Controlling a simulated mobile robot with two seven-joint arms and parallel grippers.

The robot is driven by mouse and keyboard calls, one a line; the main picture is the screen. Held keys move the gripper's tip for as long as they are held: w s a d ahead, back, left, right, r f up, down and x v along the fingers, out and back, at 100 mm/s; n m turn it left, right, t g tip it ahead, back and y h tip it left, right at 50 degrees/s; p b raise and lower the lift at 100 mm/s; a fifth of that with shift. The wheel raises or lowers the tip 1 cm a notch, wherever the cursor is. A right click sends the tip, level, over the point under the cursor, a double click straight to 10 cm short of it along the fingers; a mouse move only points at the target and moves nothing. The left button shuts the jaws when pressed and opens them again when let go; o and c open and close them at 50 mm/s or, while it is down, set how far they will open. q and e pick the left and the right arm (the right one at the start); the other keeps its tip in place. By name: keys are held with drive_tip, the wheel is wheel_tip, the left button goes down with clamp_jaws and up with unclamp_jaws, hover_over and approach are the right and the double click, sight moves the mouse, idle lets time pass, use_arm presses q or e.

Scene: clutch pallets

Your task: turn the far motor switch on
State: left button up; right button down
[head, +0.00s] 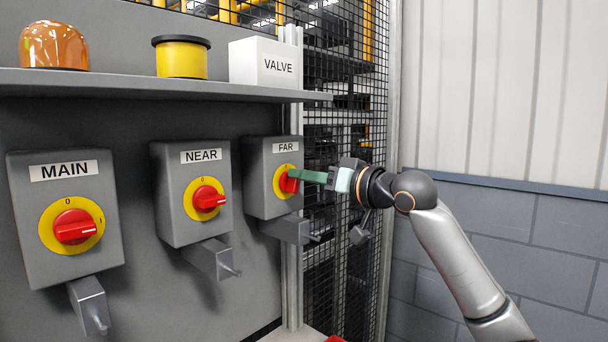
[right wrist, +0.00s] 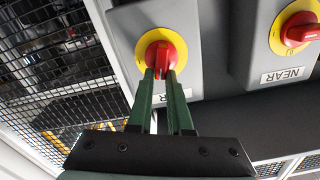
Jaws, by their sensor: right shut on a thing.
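The far motor switch is a red knob (head: 287,183) on a yellow disc, set on a grey box labelled FAR (head: 262,200) at the right of the row. My right gripper (head: 298,180) reaches it from the right, its green fingers shut on the knob. In the right wrist view the two fingertips (right wrist: 163,76) stand on either side of the red knob's handle (right wrist: 167,55), in front of the yellow disc. The fingers cover part of the knob in the head view, so its exact angle is hard to tell. My left gripper is not in view.
The NEAR switch box (head: 192,215) and MAIN switch box (head: 75,255) stand to the left, each with a grey bracket below. A shelf (head: 170,87) above holds an orange dome, a yellow cylinder and a VALVE box (head: 262,78). Mesh fencing (head: 345,120) lies behind my right gripper.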

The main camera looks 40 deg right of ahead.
drive_tip(key=m, duration=0.3)
drive_tip(key=shift+d+f+p, duration=0.1)
drive_tip(key=shift+d+p, duration=0.1)
drive_tip(key=shift+p, duration=0.1)
drive_tip(key=shift+d+m, duration=0.1)
drive_tip(key=shift+m, duration=0.8)
drive_tip(key=m+p, duration=0.1)
drive_tip(key=m, duration=0.1)
drive_tip(key=shift+d+f+m, duration=0.1)
drive_tip(key=shift+f+m, duration=0.05)
drive_tip(key=shift+m, duration=0.15)
drive_tip(key=shift+d+f+m+p, duration=0.1)
drive_tip(key=shift+f+m+p, duration=0.1)
drive_tip(key=shift+m+p, duration=0.8)
drive_tip(key=shift+d+f+m+p, duration=0.15)
drive_tip(key=shift+m+p, duration=0.5)
drive_tip(key=shift+m, duration=0.7)
drive_tip(key=shift+a+f+m+p, duration=0.1)
drive_tip(key=shift+f+m+p, duration=0.15)
drive_tip(key=shift+m+p, duration=0.75)
drive_tip(key=shift+m, duration=0.25)
drive_tip(key=c, duration=0.8)
unclamp_jaws()
drive_tip(key=shift+c, duration=0.2)
